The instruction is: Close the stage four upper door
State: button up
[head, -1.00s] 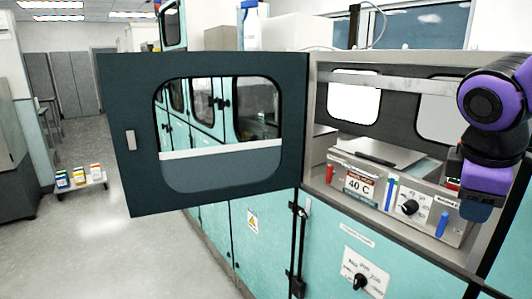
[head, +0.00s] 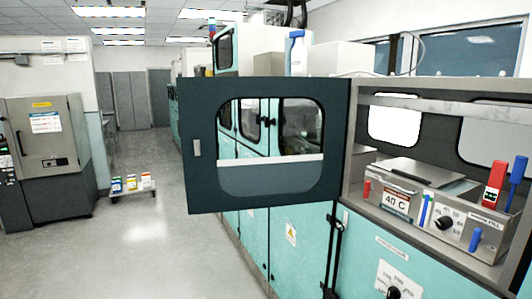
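The stage upper door (head: 268,186) stands wide open in the head view. It is a dark grey panel with a rounded window and a small light handle (head: 197,148) near its left edge. Its right edge meets the frame of the open upper compartment (head: 352,140). I cannot read a stage number on it. Inside the compartment is a metal bath unit (head: 425,205) with a 40 C label. My gripper is not in view.
Teal lower cabinet doors (head: 290,240) run below the compartment. A low cart with several small boxes (head: 131,184) stands on the floor at left. A grey oven-like cabinet (head: 45,140) is at the far left. The aisle floor between is clear.

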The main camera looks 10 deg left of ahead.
aim_at(214, 185)
jog(key=k+l+z, duration=0.1)
jog(key=k+z, duration=0.25)
jog(key=k+l+z, duration=0.3)
jog(key=k, duration=0.25)
jog(key=i+j+z, duration=0.1)
jog(key=j+z, duration=1.05)
jog(key=j, duration=1.65)
jog(key=k+j, duration=0.15)
jog(key=j, duration=3.2)
jog(key=k+j+z, duration=0.1)
jog(key=z, duration=0.2)
jog(key=k+j+z, duration=0.4)
jog(key=k+j, duration=0.4)
jog(key=k+u, duration=0.1)
jog(key=k, duration=0.35)
